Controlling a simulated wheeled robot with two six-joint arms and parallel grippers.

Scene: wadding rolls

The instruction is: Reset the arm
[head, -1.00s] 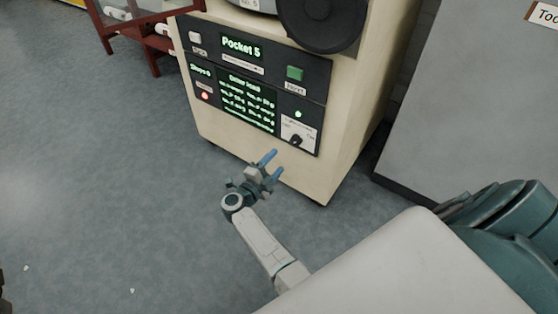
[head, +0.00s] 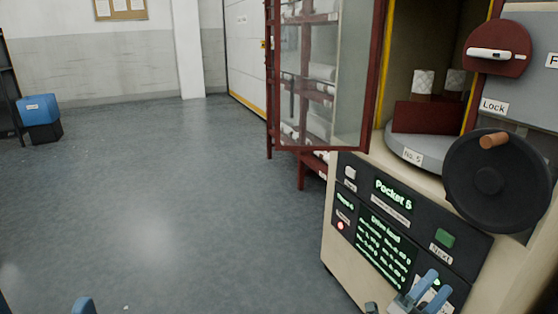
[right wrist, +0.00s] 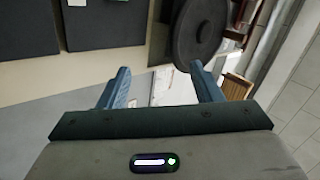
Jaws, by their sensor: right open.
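My right gripper (head: 428,290) shows at the bottom right of the head view, in front of the lower edge of the machine's control panel (head: 385,235). Its two blue fingers stand apart with nothing between them. In the right wrist view its fingers (right wrist: 161,82) are also spread and empty, with the black handwheel beyond them. A blue tip (head: 83,306) at the bottom left edge of the head view looks like part of my left gripper. The rest of it is out of frame, so its opening does not show.
The cream machine carries a black handwheel (head: 498,182), a dark red lock lever plate (head: 498,48) and a turntable (head: 415,150) with white rolls. A dark red glass-doored cabinet (head: 322,75) stands beside it. A blue box (head: 40,108) is far left. The floor between is clear.

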